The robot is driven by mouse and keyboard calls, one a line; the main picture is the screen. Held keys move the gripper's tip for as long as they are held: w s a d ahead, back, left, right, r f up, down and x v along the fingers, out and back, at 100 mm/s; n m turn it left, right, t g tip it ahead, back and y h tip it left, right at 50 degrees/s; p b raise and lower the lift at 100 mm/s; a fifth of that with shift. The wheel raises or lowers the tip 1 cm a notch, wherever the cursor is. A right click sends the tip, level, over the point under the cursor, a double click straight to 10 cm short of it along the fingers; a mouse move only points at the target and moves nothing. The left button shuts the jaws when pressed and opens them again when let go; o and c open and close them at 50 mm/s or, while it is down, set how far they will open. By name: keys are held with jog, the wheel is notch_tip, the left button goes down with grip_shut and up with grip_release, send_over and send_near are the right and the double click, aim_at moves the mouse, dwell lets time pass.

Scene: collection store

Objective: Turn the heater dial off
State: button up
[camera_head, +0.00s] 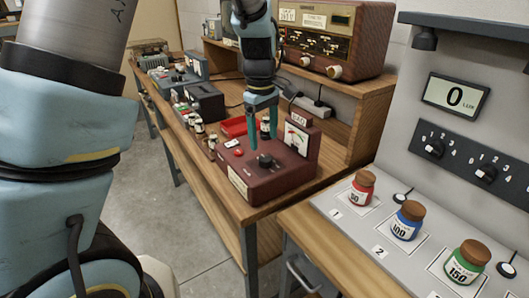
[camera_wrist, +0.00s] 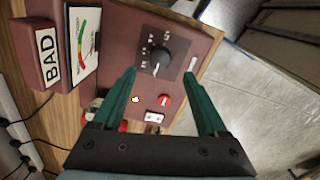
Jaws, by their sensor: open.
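A maroon box (camera_head: 275,185) stands on the wooden bench, with a black dial (camera_head: 266,160) on its top panel. In the wrist view the dial (camera_wrist: 158,58) is a round black knob on a dark plate with white markings, too small to read. A pale pointer mark shows on the knob, near its lower edge in the wrist view. My gripper (camera_head: 263,147) points down just above the dial. In the wrist view my gripper (camera_wrist: 159,75) is open, its teal fingers on either side of the dial, with nothing between them; contact cannot be told.
The box has a red button (camera_wrist: 165,100), a small white switch plate (camera_wrist: 153,117), an upright meter (camera_head: 298,139) and a "BAD" sign (camera_wrist: 47,43). A red tray (camera_head: 233,127) and small bottles stand behind it. A wooden radio (camera_head: 335,40) is on the shelf.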

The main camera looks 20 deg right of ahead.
aim_at(263, 159)
jog(key=shift+a+r, duration=0.15)
jog(key=shift+r, duration=2)
jog(key=s+a+f+m, duration=0.2)
jog(key=a+m, duration=0.1)
jog(key=a, duration=1.2)
jog(key=s+a+f+m+t, duration=0.1)
jog(key=s+a+f+m, duration=0.1)
jog(key=a, duration=1.3)
jog(key=shift+f+m, duration=0.3)
jog(key=shift+m, duration=0.1)
